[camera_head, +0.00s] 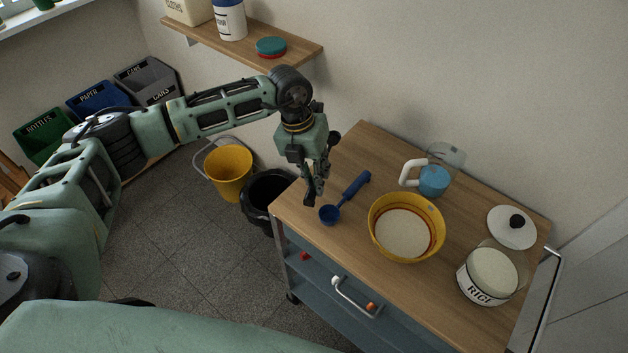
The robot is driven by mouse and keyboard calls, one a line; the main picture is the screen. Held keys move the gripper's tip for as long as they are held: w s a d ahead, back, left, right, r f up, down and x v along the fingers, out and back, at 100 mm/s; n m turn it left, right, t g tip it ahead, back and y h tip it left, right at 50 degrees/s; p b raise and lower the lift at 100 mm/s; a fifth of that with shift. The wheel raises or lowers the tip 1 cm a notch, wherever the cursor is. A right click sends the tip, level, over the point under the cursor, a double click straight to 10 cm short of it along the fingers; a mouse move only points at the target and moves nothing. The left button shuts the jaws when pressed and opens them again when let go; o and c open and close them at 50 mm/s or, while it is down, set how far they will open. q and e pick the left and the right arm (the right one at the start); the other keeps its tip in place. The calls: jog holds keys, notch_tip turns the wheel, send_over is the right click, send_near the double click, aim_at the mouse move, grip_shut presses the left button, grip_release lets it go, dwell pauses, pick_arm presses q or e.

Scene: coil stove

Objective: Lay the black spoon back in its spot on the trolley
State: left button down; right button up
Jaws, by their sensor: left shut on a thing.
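My left gripper (316,183) points down above the trolley's near left corner. It is shut on a dark thing that looks like the black spoon (333,138). A dark rounded end shows beside my wrist; the rest blends with the dark fingers, so its exact tilt is hard to tell. The trolley (375,145) has a wooden top. A blue scoop (345,199) lies on it just right of my gripper. My right gripper is not in view.
On the trolley stand a yellow bowl (436,210), a blue cup with a white handle (433,181), a rice jar (489,276) and a white lid (509,232). A yellow bucket (229,171) and black bin (262,197) stand left. A shelf (300,41) hangs above.

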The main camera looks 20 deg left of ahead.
pick_arm(q)
jog(key=shift+a+f, duration=0.15)
jog(key=shift+f, duration=0.1)
jog(key=x, duration=0.1)
jog(key=p+x, duration=0.1)
jog(key=x, duration=0.1)
jog(key=shift+a+f+p, duration=0.3)
jog(key=shift+f, duration=0.35)
jog(key=c, duration=1.9)
grip_release()
jog(key=shift+r, duration=0.1)
jog(key=shift+r, duration=0.3)
jog(key=shift+w+a+r+b, duration=0.1)
jog(key=shift+w+r+b, duration=0.05)
jog(key=shift+r+b, duration=0.2)
jog(key=b+v, duration=0.3)
jog(key=v, duration=0.8)
